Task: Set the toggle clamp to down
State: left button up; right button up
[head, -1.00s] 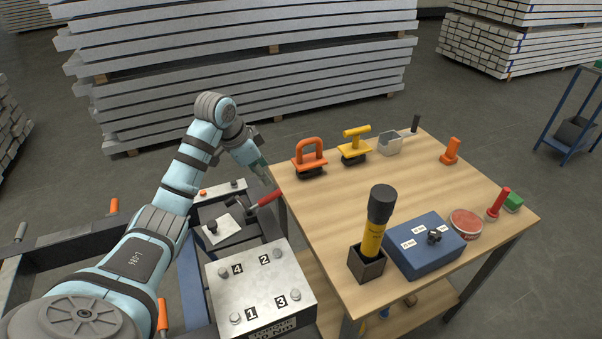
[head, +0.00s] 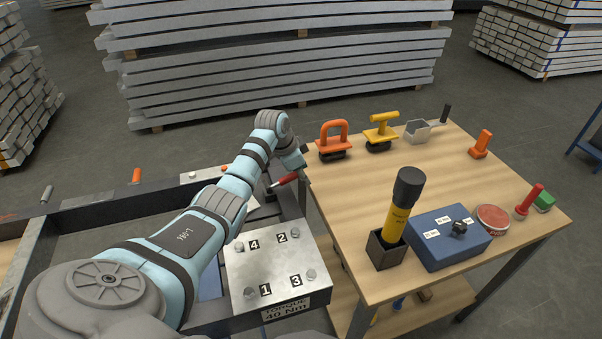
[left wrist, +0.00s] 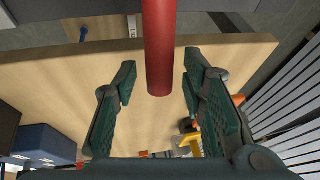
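The toggle clamp's red handle (head: 286,179) sticks out toward the wooden table in the head view. Most of the clamp is hidden behind my left arm. In the left wrist view the red handle (left wrist: 159,50) comes down from the top, between the two fingers. My left gripper (left wrist: 155,85) is open, with a gap on each side of the handle, and neither finger touches it. In the head view the left gripper (head: 300,160) is close above the handle and partly hidden. My right gripper is not in view.
A steel plate (head: 265,268) with numbered bolts sits on the frame before the clamp. The wooden table (head: 440,185) at right bears a torch-like yellow tool (head: 397,218), a blue box (head: 440,250), an orange-handled tool (head: 333,135) and a yellow-handled one (head: 381,125).

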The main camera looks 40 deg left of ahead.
pick_arm(q)
jog(key=shift+r, duration=0.1)
jog(key=c, duration=0.9)
grip_shut()
